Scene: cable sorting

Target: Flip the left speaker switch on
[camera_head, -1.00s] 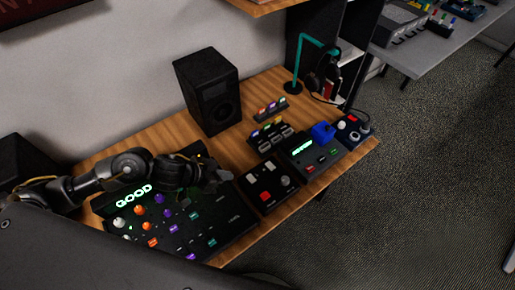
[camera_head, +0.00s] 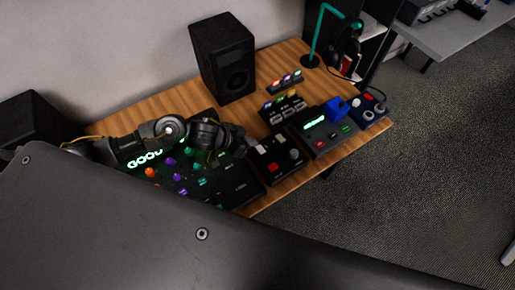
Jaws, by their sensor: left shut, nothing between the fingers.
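A small black switch box (camera_head: 269,166) with pale switches and red controls lies near the table's front edge. Which of its switches belongs to the left speaker is too small to tell. One black speaker (camera_head: 222,58) stands upright at the back of the table. Another black box, likely the left speaker (camera_head: 36,122), is at the far left, partly hidden. My left arm reaches over the mixer, and my left gripper (camera_head: 238,143) is shut and empty just left of the switch box. I cannot tell whether it touches anything. My right gripper is not in view.
The black mixer (camera_head: 235,187) with colored knobs and a lit "GOOD" display lies under my left arm. A device with a green display (camera_head: 318,130), a blue block (camera_head: 337,109) and a teal headphone stand (camera_head: 313,60) are to the right. Bare wooden table (camera_head: 178,102) shows behind the arm.

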